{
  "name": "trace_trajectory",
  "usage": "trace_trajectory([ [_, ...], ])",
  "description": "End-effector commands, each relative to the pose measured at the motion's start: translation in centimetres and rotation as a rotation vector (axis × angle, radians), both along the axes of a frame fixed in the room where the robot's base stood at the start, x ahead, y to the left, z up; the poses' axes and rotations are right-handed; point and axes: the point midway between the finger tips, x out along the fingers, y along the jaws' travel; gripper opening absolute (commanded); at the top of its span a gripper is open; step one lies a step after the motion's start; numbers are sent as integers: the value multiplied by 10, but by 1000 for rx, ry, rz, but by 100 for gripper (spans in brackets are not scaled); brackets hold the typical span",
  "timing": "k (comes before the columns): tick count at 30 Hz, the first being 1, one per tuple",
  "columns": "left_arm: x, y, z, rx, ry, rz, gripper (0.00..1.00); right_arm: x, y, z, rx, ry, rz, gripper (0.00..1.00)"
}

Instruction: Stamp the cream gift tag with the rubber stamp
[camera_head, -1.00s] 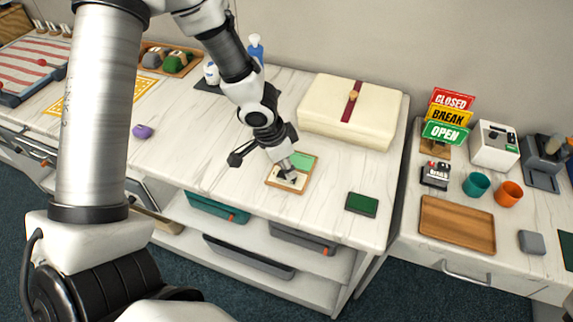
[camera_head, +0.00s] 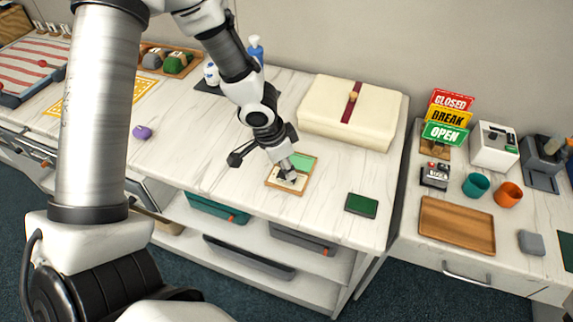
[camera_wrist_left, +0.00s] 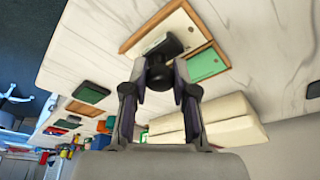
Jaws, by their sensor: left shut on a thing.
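A wooden board (camera_head: 268,183) lies on the white marble counter, with a green panel (camera_head: 303,161) at its back and the cream gift tag (camera_head: 276,177) at its front. My left gripper (camera_head: 288,171) is over the board. In the left wrist view my left gripper (camera_wrist_left: 160,88) is shut on the dark round knob of the rubber stamp (camera_wrist_left: 160,72). The stamp's dark base covers part of the cream tag's area; I cannot tell whether it touches. My right gripper is out of view.
A dark green pad (camera_head: 361,204) lies to the right of the board. A cream box with a red band (camera_head: 327,108) stands behind. A purple object (camera_head: 142,132) lies to the left. The counter around the board is clear. A wooden tray (camera_head: 457,225) is on the right-hand counter.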

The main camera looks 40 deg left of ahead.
Motion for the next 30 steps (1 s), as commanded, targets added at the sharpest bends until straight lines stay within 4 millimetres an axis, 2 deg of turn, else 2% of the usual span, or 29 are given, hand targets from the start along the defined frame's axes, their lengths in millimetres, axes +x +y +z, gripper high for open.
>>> trace_trajectory([
  [1, 0, 0, 10, 0, -1, 0, 5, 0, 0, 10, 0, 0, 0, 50],
  [3, 0, 0, 18, 1, -1, -1, 5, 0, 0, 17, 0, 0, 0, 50],
  [18, 1, 0, 65, 0, -2, -1, 5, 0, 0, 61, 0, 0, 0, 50],
  [30, 1, 0, 65, 0, -2, 0, 5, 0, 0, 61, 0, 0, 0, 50],
])
